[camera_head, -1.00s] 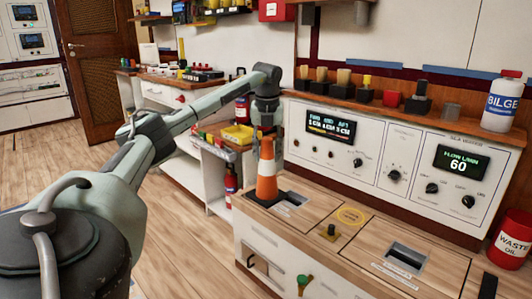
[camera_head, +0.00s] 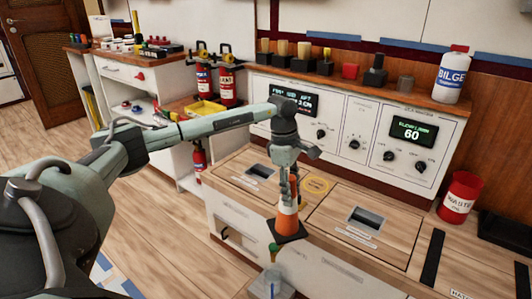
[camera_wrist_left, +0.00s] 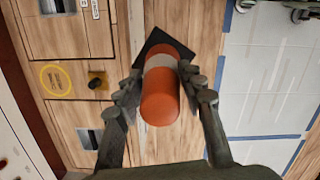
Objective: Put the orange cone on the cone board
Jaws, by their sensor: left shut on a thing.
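The orange cone (camera_head: 288,222) has a white band and a black square base. My left gripper (camera_head: 288,182) is shut on its upper part and holds it nearly upright by the counter's front edge in the head view. In the left wrist view, the cone (camera_wrist_left: 160,98) sits between the two fingers of my left gripper (camera_wrist_left: 160,90), and its black base shows behind it. I cannot tell the height of the base above the counter. No cone board can be made out for sure. My right gripper is not in view.
The wooden counter (camera_head: 330,228) has a yellow ring (camera_head: 317,185) and recessed slots (camera_head: 366,218). In the left wrist view a small knob (camera_wrist_left: 97,80) stands on it. A control panel with dials (camera_head: 355,145) rises behind. A red waste can (camera_head: 459,197) stands at the right.

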